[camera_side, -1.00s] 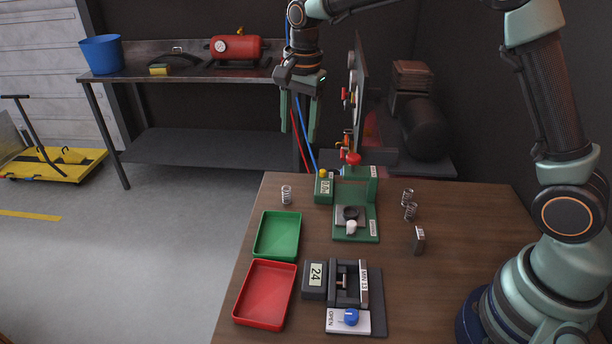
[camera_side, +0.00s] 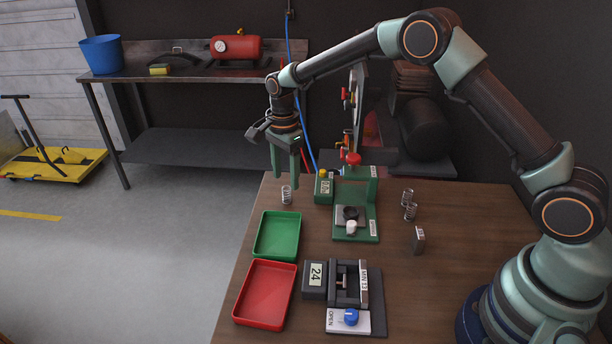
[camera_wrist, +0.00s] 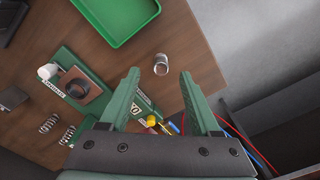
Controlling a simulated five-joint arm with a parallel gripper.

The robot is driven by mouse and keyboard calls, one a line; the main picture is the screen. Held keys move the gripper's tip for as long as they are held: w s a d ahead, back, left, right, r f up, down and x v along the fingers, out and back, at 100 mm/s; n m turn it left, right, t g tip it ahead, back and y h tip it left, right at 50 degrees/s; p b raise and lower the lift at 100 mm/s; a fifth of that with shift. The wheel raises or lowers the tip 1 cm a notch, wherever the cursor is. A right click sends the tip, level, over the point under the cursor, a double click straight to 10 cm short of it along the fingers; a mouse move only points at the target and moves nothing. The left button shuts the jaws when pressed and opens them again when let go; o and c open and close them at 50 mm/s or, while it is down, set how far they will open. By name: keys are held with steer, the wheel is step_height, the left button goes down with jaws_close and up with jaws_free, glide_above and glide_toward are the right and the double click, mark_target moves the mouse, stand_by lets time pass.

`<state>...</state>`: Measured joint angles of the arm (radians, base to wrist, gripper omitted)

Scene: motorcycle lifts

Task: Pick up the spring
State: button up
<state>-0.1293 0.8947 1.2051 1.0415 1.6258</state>
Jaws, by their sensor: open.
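A small silver coil spring (camera_side: 286,195) stands on the wooden table near its far left edge, behind the green tray. It also shows in the wrist view (camera_wrist: 161,64), ahead of the fingertips and roughly in line with the gap between them. My gripper (camera_side: 285,178) is open and empty, with its green fingers pointing down just above this spring. In the wrist view the two fingers (camera_wrist: 160,74) are well apart. Two more springs (camera_side: 408,204) stand close together on the right side of the table; the wrist view shows them at lower left (camera_wrist: 57,130).
A green tray (camera_side: 260,252) and a red tray (camera_side: 243,312) lie in front. A clamp fixture (camera_side: 378,318) and a small grey block (camera_side: 417,241) are further right.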

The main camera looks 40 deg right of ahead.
mark_target(286, 188)
step_height(286, 188, down, 5)
steer(key=shift+f, duration=0.1)
steer(key=shift+c, duration=0.2)
jaws_close()
